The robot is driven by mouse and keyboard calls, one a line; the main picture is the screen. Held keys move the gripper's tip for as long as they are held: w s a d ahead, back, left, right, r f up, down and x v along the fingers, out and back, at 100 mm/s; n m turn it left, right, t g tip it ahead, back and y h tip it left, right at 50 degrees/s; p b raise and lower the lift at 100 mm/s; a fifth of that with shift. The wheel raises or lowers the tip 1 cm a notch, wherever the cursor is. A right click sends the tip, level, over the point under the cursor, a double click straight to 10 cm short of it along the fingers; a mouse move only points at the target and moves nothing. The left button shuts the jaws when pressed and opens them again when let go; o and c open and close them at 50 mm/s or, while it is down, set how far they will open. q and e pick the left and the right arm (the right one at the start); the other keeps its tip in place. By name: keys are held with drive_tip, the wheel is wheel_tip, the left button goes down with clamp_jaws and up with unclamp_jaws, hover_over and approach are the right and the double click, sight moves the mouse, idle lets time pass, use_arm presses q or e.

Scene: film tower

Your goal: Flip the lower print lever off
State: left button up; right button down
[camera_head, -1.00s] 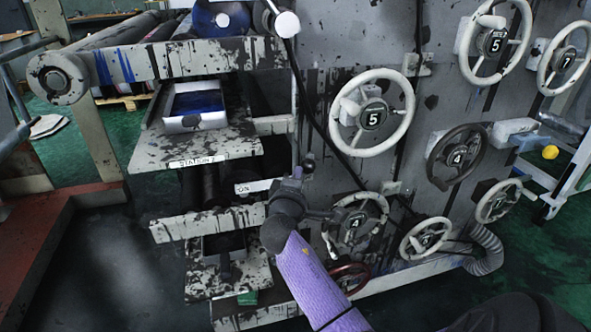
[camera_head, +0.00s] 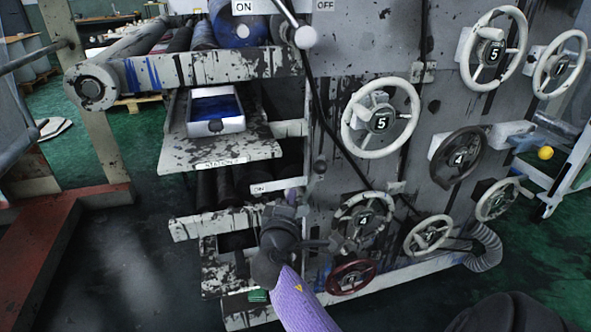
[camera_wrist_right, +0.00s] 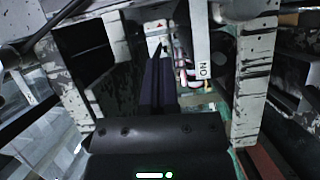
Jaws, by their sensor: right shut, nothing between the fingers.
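The lower white ON label (camera_head: 262,187) shows left of my right gripper (camera_head: 291,198) in the head view. The right gripper is shut and empty, close to the machine front just below and right of that label. In the right wrist view the shut fingers (camera_wrist_right: 157,78) point into a gap in the machine, with the ON label (camera_wrist_right: 203,70) just right of them. I cannot clearly make out the lower lever. An upper lever with a white knob (camera_head: 305,37) hangs between ON and OFF labels. My left gripper is not in view.
Several handwheels stick out to the right, including a white one marked 5 (camera_head: 380,120) and a lower one marked 4 (camera_head: 362,222). A dark red wheel (camera_head: 352,276) is below. A paint-spattered tray shelf (camera_head: 240,155) juts out at the left.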

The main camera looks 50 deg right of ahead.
drive_tip(key=shift+p+v, duration=0.35)
drive_tip(key=shift+v, duration=1.75)
